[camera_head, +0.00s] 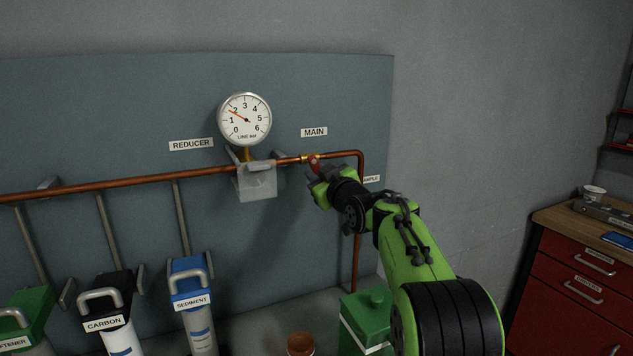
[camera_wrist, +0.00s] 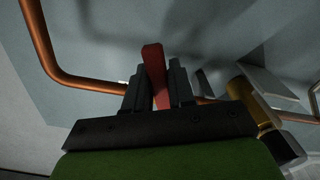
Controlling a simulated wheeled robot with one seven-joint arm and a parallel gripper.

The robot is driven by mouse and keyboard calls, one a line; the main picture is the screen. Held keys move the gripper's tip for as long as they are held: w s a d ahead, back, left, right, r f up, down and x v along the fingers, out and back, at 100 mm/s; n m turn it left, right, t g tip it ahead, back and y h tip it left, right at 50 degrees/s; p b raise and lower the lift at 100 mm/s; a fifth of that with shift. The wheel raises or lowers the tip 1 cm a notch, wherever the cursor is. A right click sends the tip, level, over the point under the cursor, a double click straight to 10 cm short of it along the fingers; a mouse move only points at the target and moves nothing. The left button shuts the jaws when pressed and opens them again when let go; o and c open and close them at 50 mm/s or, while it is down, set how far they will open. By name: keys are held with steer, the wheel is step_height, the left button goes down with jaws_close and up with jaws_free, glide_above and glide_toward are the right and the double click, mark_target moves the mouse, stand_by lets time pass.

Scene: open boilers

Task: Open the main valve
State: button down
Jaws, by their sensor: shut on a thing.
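The main valve has a red lever (camera_head: 314,163) on a brass body (camera_head: 306,158) in the copper pipe, below the MAIN label (camera_head: 314,132). My gripper (camera_head: 318,178) is at the lever, with my green arm reaching in from the lower right. In the wrist view, the red lever (camera_wrist: 154,75) stands between the two dark fingers of my gripper (camera_wrist: 158,88), which are shut on it. The lever's tip sticks out beyond the fingers. My gripper hides part of the lever and the pipe behind it.
A pressure gauge (camera_head: 244,119) above the grey reducer (camera_head: 257,182) reads between 1 and 2. The copper pipe (camera_head: 110,183) runs along the panel and bends down at right. Labelled filters (camera_head: 192,300) and a green container (camera_head: 365,318) stand below. A red cabinet (camera_head: 570,285) is at right.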

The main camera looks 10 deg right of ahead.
steer(key=c, duration=1)
jaws_free()
steer(key=shift+c, duration=0.2)
steer(key=s+d+b, duration=0.3)
steer(key=s, duration=1.2)
steer(key=shift+s, duration=0.25)
steer(key=shift+c, duration=0.4)
